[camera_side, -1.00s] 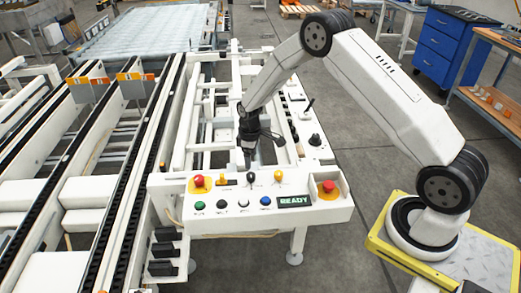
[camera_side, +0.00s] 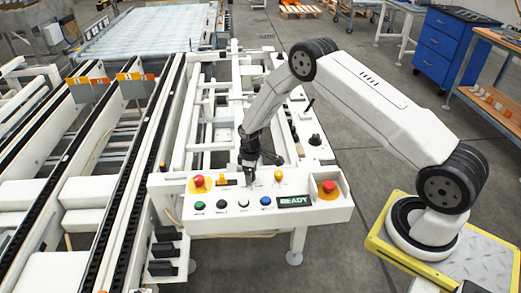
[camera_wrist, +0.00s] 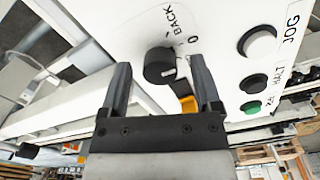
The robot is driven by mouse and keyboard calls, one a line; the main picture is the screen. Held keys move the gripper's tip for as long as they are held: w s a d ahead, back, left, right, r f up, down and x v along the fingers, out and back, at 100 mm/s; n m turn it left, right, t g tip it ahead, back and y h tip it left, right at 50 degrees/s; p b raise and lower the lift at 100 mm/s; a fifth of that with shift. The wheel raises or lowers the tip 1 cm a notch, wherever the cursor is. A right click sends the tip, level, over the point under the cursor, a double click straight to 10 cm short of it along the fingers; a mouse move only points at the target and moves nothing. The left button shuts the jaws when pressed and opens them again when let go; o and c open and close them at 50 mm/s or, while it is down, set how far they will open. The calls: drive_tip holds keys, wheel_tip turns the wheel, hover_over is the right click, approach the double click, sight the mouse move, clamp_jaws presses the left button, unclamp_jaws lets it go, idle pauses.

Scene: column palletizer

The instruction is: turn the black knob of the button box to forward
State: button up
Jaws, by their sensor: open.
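The black knob (camera_wrist: 156,66) sits on the white face of the button box (camera_side: 172,214), round with a pale mark near its right edge. The printed words BACK and 0 show beside it in the wrist view; no forward label can be read. My gripper (camera_wrist: 159,62) is open, with one finger on each side of the knob and a visible gap to it. How deep the fingertips reach cannot be told. In the side view my gripper (camera_side: 249,182) points down at the box's upper middle and hides the knob.
The box also carries a red button (camera_side: 198,181) at left, a red button (camera_side: 328,187) at right, a yellow button (camera_side: 278,175), a row of small buttons and a green READY display (camera_side: 295,201). Conveyor rails (camera_side: 140,160) run along the left.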

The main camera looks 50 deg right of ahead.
clamp_jaws()
drive_tip(key=shift+m, duration=0.4)
drive_tip(key=m, duration=0.8)
idle(0.5)
idle(0.4)
